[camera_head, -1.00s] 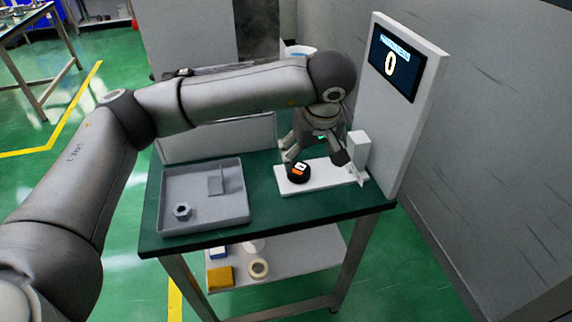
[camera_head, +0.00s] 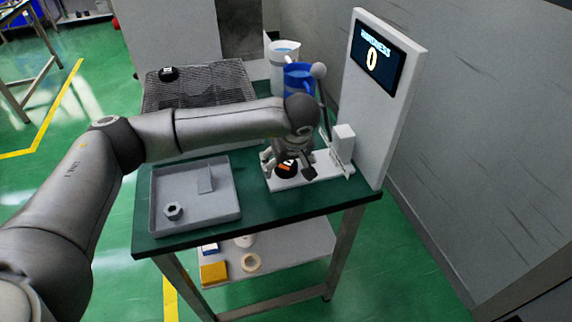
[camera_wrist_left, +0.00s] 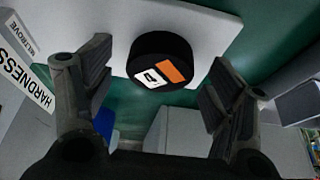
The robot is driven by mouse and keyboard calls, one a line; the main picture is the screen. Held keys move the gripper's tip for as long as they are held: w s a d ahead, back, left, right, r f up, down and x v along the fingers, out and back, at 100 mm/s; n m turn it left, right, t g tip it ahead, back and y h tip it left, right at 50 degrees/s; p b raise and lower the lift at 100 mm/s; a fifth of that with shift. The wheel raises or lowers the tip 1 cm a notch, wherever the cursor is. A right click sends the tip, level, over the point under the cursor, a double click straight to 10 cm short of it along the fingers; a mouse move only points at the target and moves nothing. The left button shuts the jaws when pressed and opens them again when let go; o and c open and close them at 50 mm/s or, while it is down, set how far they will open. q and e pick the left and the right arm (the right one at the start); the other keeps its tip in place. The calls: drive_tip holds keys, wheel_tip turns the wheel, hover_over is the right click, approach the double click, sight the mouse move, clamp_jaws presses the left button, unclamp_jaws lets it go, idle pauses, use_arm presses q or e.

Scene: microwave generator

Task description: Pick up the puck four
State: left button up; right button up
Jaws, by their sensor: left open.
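My left gripper (camera_head: 288,172) is open above the plate, with a finger on each side of the puck in the head view. In the left wrist view, gaps show between the puck and both fingers. A second black puck (camera_head: 168,74) sits on the mesh rack (camera_head: 205,90) at the back. My right gripper is not in view.
The tester's upright white panel (camera_head: 398,110) and a small white post (camera_head: 343,143) stand right of the gripper. Blue (camera_head: 298,76) and white (camera_head: 279,58) containers stand behind the arm.

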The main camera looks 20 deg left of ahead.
use_arm(q)
drive_tip(key=c, duration=1.1)
drive_tip(key=shift+c, duration=0.5)
drive_tip(key=shift+r, duration=0.15)
